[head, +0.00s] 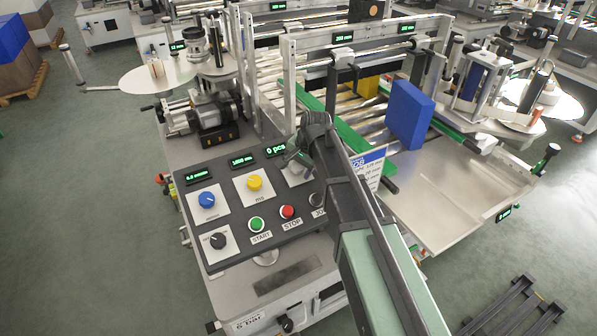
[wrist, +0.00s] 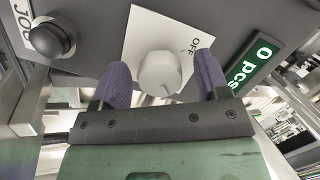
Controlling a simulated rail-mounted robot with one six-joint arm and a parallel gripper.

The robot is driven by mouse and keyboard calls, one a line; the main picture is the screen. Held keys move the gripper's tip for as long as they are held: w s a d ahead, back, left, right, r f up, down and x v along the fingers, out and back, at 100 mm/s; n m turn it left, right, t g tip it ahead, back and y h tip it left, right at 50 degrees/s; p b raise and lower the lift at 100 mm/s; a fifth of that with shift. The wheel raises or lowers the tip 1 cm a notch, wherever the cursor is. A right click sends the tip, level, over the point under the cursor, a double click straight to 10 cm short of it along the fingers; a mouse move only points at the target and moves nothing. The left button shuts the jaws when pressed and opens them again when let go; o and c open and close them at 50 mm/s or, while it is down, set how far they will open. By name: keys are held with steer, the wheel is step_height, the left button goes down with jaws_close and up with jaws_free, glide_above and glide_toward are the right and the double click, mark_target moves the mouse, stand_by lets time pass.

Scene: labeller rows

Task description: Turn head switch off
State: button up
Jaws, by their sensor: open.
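The head switch, a pale grey round knob (wrist: 160,73) on a white plate (wrist: 143,30) marked "OFF", shows in the wrist view. My gripper (wrist: 165,80) is open, with a purple pad on each side of the knob. I cannot tell whether either pad touches it. In the head view my gripper (head: 300,157) is at the right part of the control panel (head: 225,243), and my arm hides most of the knob and its plate.
The panel also bears a blue knob (head: 207,199), a yellow knob (head: 255,183), a green START button (head: 257,223), a red STOP button (head: 288,212) and a black JOG button (wrist: 52,39). A display (wrist: 254,65) reads "0 pcs". A blue box (head: 410,115) stands on the conveyor behind.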

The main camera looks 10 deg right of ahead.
steer(key=shift+r, duration=0.1)
steer(key=shift+c, duration=0.2)
steer(key=c, duration=0.9)
steer(key=shift+n, duration=0.5)
steer(key=n, duration=0.3)
steer(key=shift+n+h, duration=0.3)
steer(key=n, duration=0.4)
steer(key=shift+h, duration=0.4)
steer(key=n, duration=0.4)
steer(key=shift+n+h, duration=0.7)
steer(key=shift+n, duration=1.6)
